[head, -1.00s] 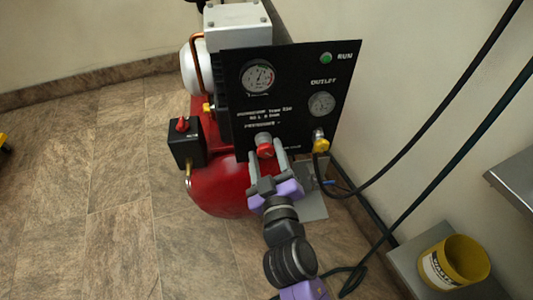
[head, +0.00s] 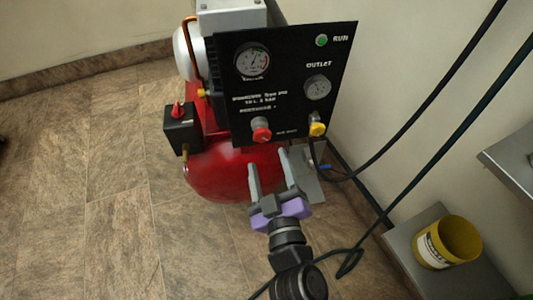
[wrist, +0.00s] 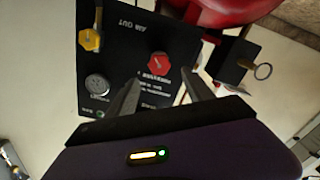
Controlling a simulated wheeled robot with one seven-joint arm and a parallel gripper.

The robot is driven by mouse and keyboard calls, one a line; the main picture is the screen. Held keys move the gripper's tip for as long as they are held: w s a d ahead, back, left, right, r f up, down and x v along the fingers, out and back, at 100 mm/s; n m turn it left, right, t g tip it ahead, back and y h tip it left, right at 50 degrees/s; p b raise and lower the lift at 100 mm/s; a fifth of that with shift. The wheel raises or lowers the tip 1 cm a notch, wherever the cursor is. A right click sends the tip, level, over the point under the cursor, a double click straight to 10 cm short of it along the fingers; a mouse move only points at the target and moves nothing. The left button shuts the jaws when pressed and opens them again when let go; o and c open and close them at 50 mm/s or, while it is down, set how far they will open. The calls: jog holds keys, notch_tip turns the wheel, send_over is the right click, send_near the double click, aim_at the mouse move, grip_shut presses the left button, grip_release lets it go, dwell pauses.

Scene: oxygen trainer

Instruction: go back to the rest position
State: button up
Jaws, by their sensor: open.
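My gripper (head: 270,172) is open and empty in the head view, its two grey fingers pointing up in the picture toward the compressor's black panel (head: 290,85). The red knob (head: 261,130) on the panel lies beyond the fingertips, apart from them. In the wrist view the fingers (wrist: 158,92) show at the lower middle, with the red knob (wrist: 158,62) ahead of them and nothing between the jaws. A yellow valve handle (head: 317,127) is to the right of the red knob in the head view; it also shows in the wrist view (wrist: 90,39).
A red tank (head: 215,178) stands behind the panel, with a black switch box (head: 182,130) at its left. Dark hoses (head: 440,100) hang along the right wall. A yellow bucket (head: 455,240) sits on a grey surface at lower right.

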jog(key=shift+s, duration=0.1)
dwell(0.5)
jog(key=s+d+m+g+h, duration=0.1)
jog(key=s+d+m+h, duration=0.15)
jog(key=s+d, duration=0.65)
jog(key=s+d+m+g+h, duration=0.1)
jog(key=s+d+m, duration=0.4)
jog(key=s, duration=0.7)
jog(key=s+d+m+g+h, duration=0.1)
jog(key=s+d+m+h, duration=0.1)
jog(key=s+d, duration=0.75)
notch_tip(320, 180, up, 30)
jog(key=a+p, duration=0.1)
jog(key=p, duration=2.9)
jog(key=shift+s, duration=0.25)
jog(key=shift+f+y, duration=0.2)
jog(key=shift+y, duration=0.05)
